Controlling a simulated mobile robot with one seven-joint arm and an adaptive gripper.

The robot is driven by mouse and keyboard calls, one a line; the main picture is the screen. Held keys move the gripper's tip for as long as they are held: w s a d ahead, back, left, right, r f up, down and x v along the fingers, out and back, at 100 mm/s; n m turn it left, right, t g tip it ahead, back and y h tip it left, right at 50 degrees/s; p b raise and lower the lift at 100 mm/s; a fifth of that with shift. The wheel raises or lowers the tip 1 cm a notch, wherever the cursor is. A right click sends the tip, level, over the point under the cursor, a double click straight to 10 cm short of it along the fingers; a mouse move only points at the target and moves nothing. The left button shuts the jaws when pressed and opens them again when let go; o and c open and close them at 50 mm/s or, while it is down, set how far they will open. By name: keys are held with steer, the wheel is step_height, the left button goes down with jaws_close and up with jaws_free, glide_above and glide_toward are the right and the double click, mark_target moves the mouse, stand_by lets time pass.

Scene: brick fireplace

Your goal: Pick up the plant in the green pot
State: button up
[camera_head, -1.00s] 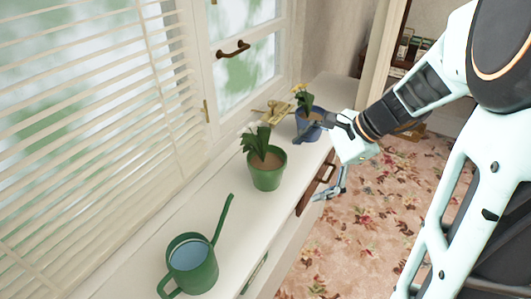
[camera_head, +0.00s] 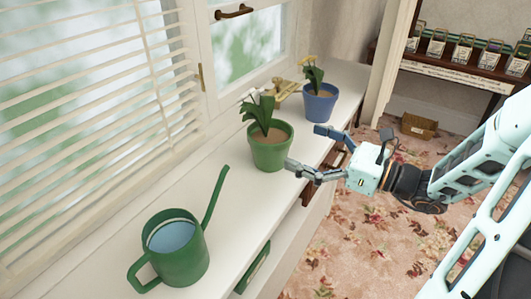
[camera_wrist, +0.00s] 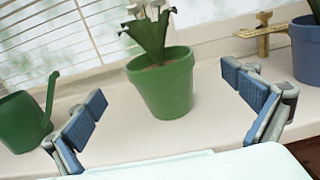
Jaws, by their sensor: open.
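The green pot (camera_head: 270,148) holds a leafy plant with pale flowers and stands upright on the white sill. My gripper (camera_head: 308,152) is open and empty, just right of the green pot in the head view, with its fingers pointing toward the pot. In the wrist view the green pot (camera_wrist: 163,84) stands ahead, between and beyond the two open fingers (camera_wrist: 168,112). A clear gap shows between the pot and each finger there. The top of the plant is cut off by the wrist view's upper edge.
A blue pot (camera_head: 318,106) with a plant stands farther back on the sill. A green watering can (camera_head: 177,250) stands nearer, its spout toward the green pot. A brass object (camera_head: 287,88) lies behind the pots. Window blinds (camera_head: 90,120) line the left.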

mark_target(268, 131)
steer(key=b+x, duration=0.3)
steer(key=x, duration=0.6)
steer(key=shift+a, duration=0.25)
steer(key=c, duration=1.5)
steer(key=shift+r, duration=0.1)
steer(key=shift+c, duration=1.2)
steer(key=shift+r, duration=0.1)
